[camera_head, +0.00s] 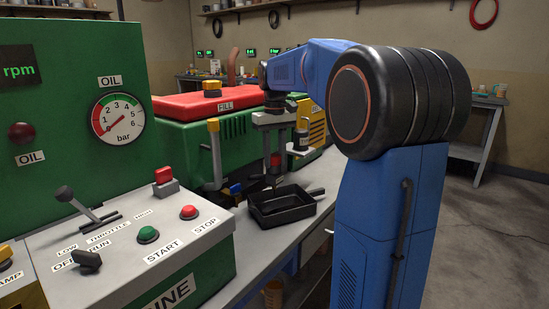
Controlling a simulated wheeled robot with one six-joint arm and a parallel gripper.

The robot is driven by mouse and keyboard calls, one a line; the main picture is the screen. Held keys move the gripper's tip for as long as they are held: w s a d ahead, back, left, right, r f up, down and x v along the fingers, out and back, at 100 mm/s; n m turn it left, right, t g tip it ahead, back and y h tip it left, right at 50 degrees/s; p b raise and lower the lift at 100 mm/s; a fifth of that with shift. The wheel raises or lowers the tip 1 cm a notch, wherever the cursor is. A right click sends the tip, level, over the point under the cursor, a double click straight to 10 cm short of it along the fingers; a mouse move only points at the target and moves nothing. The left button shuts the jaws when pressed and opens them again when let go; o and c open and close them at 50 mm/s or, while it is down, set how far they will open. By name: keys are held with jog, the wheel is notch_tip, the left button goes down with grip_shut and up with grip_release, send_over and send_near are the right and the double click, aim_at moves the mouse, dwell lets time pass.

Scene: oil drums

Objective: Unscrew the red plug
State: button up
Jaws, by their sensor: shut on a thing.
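My gripper (274,155) points down over the bench, in front of the green engine and above the black drain pan. A small red piece, which looks like the red plug (275,161), shows low between its fingers. The gripper looks shut on it. The fingertips are small and dark here, so I cannot tell how far the plug is screwed in. The black drain pan (264,218) sits on the bench below, with its handle to the right.
The green engine (185,150) has a red FILL cover (190,105) with a yellow-topped cap (212,88). A yellow-handled dipstick (213,125) stands in front of it. A yellow can (317,118) is right of the gripper. The control panel (125,250) fills the lower left.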

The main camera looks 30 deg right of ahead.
jog(key=n, duration=0.6)
dwell(0.3)
jog(key=o, duration=1.1)
jog(key=shift+o, duration=0.2)
